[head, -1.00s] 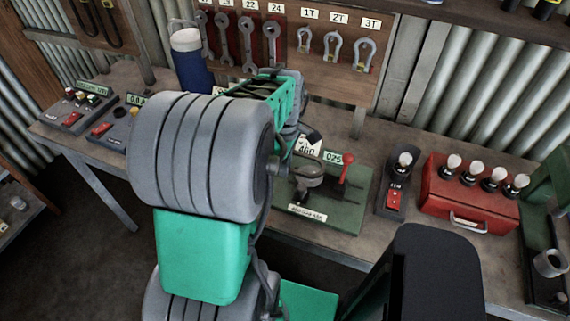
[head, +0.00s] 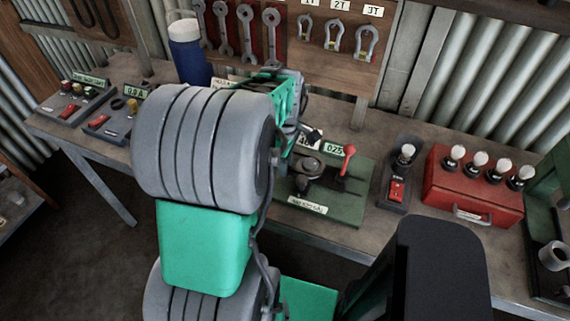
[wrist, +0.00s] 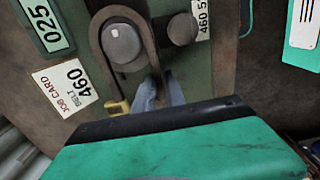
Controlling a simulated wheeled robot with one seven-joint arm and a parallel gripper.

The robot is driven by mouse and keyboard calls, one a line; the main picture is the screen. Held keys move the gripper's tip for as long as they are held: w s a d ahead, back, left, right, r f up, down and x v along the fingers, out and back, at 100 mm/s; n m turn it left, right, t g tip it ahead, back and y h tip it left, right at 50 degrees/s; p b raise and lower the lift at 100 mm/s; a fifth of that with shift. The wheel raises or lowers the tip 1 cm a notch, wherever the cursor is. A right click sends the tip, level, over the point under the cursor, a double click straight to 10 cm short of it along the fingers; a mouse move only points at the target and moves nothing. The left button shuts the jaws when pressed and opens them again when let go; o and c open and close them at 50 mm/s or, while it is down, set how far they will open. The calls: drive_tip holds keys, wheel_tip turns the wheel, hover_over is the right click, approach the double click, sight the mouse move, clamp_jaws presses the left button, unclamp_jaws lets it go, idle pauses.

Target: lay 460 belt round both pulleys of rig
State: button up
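The green rig (head: 345,205) stands on the bench, and my arm covers part of it in the head view. In the wrist view the rig (wrist: 90,8) has a large pale-capped pulley (wrist: 122,43) and a smaller dark round pulley (wrist: 182,28) to its right. The dark belt (wrist: 98,55) with a yellow tag (wrist: 117,108) arches round the large pulley; the small pulley appears outside the loop. My gripper (wrist: 160,92) has its grey fingertips close together on the belt's right strand. Its body hides the belt's near end. A "460" job card (wrist: 65,87) lies beside the rig.
A red lever (head: 348,155) rises from the rig. To its right are a switch box (head: 397,192) and a red case (head: 470,195) with several bulbs. A blue flask (head: 188,55) stands behind my arm. Switch boxes (head: 75,103) are at the left. Wrenches and shackles hang on the wall.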

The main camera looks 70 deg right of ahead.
drive_tip(key=o, duration=0.4)
drive_tip(key=shift+c, duration=0.2)
wheel_tip(320, 180, up, 8)
drive_tip(key=shift+f+b, duration=0.1)
drive_tip(key=shift+b, duration=0.4)
drive_tip(key=shift+w+a, duration=0.1)
drive_tip(key=shift+w, duration=0.3)
drive_tip(key=w+a+r+t+h, duration=0.1)
drive_tip(key=w+a, duration=0.5)
drive_tip(key=w, duration=0.3)
drive_tip(key=w+a, duration=0.7)
drive_tip(key=w, duration=0.2)
drive_tip(key=w+a+t, duration=0.1)
drive_tip(key=w+a, duration=0.2)
drive_tip(key=a, duration=0.9)
drive_tip(key=w+a+n+t+y, duration=0.1)
drive_tip(key=w+a, duration=0.2)
drive_tip(key=a, duration=1)
drive_tip(key=shift+w+f+t, duration=0.15)
drive_tip(key=shift+f+t, duration=0.15)
drive_tip(key=shift+f, duration=0.1)
